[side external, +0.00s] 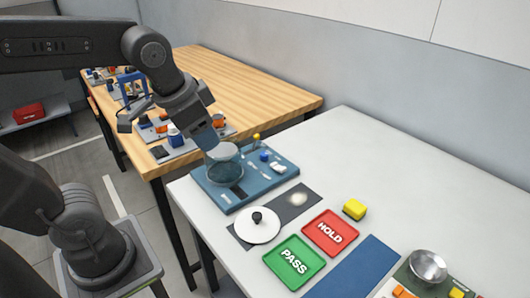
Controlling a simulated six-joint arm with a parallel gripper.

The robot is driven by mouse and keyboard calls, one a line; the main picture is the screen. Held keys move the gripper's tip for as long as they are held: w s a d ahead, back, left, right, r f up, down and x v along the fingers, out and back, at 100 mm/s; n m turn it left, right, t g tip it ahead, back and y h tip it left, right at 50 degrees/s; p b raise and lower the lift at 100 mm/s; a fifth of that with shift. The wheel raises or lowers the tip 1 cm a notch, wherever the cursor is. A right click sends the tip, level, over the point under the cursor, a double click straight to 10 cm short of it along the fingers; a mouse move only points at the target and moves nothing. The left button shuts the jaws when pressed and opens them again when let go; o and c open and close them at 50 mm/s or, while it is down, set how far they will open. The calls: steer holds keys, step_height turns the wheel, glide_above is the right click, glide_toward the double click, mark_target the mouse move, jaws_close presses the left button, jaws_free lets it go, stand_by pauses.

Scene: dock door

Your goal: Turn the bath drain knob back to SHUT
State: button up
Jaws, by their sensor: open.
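A round clear bath (224,170) stands at the left of a blue board (235,198) on the white table. A small blue knob-like part (264,156), a yellow-topped post (257,138) and a white piece (279,168) are on the board to its right. I cannot tell which part is the drain knob, and no SHUT marking is readable. My gripper (214,149) points down above the bath's back rim, open, with no object seen in it. Its fingertips are small and partly merge with the bath, so contact is unclear.
A white lid with a black knob (257,228) lies in front of the board. Nearby are a green PASS tray (295,282), a red HOLD tray (330,252), a yellow block (354,209) and a metal bowl (428,266). The white table's back right is clear.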

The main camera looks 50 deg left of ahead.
steer(key=w+a+m+g+y, duration=0.15)
steer(key=w+m, duration=0.25)
steer(key=w, duration=0.6)
steer(key=m+g+y, duration=0.2)
steer(key=m+g, duration=0.3)
steer(key=m, duration=0.2)
glide_above(264, 153)
steer(key=w+d, duration=0.2)
steer(key=d, duration=0.3)
step_height(264, 153, down, 11)
steer(key=x, duration=1.3)
steer(key=shift+f, duration=0.1)
steer(key=c, duration=0.9)
